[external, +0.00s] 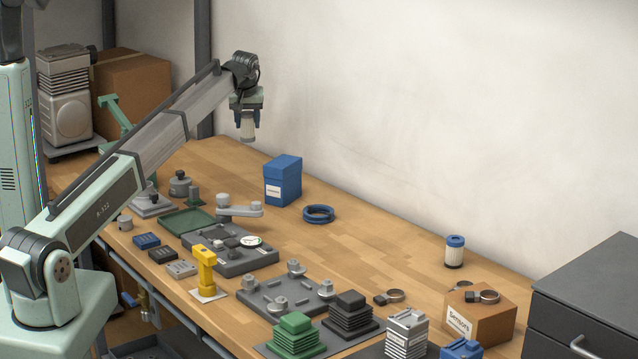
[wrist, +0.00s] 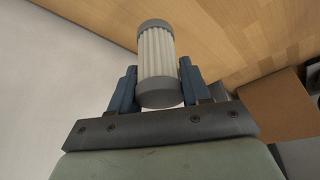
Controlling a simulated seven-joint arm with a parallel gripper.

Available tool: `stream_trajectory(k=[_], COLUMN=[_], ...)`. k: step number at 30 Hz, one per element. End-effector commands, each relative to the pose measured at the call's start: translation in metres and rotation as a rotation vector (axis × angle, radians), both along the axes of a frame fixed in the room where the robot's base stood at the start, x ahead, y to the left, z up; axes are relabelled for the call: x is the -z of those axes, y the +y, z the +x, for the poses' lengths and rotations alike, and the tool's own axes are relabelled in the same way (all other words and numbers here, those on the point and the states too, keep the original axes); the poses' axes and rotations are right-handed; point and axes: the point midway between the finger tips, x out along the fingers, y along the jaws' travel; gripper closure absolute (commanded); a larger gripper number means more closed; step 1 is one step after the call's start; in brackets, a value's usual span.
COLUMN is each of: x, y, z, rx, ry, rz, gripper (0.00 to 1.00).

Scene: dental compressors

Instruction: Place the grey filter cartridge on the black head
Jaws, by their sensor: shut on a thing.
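The grey filter cartridge (wrist: 157,56) is white and pleated with grey end caps. My gripper (wrist: 158,84) is shut on it, with one blue finger on each side. In the external view the cartridge (external: 247,128) hangs below my gripper (external: 247,115), high above the back left of the bench and clear of everything. The black head (external: 350,313) is a stack of black fins at the front of the bench, far to the right of and below my gripper. It stands between a green finned head (external: 295,335) and a white finned one (external: 407,335).
A blue-capped filter (external: 454,252) stands at the back right. A blue box (external: 283,182) and blue rings (external: 318,214) lie below and right of my gripper. A yellow post (external: 206,270), a grey plate (external: 262,302) and a cardboard box (external: 482,316) take up the front. The back middle is clear.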

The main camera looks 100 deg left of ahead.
Motion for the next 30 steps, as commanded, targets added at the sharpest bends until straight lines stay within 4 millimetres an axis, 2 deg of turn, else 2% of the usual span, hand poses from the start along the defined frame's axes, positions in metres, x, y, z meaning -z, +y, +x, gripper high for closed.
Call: stream_trajectory(k=[5, 8, 16, 24, 30], x=[-0.006, -0.018, -0.086, -0.136, -0.134], y=[0.000, 0.001, 0.002, 0.001, -0.025], z=[0.000, 0.000, 0.001, 0.001, 0.035], rx=[0.000, 0.000, 0.001, 0.000, 0.050], ry=[0.000, -0.001, -0.001, -0.001, -0.001], rz=[0.001, 0.003, 0.004, 0.002, 0.001], gripper=[0.86, 0.86, 0.86, 0.86, 0.86])
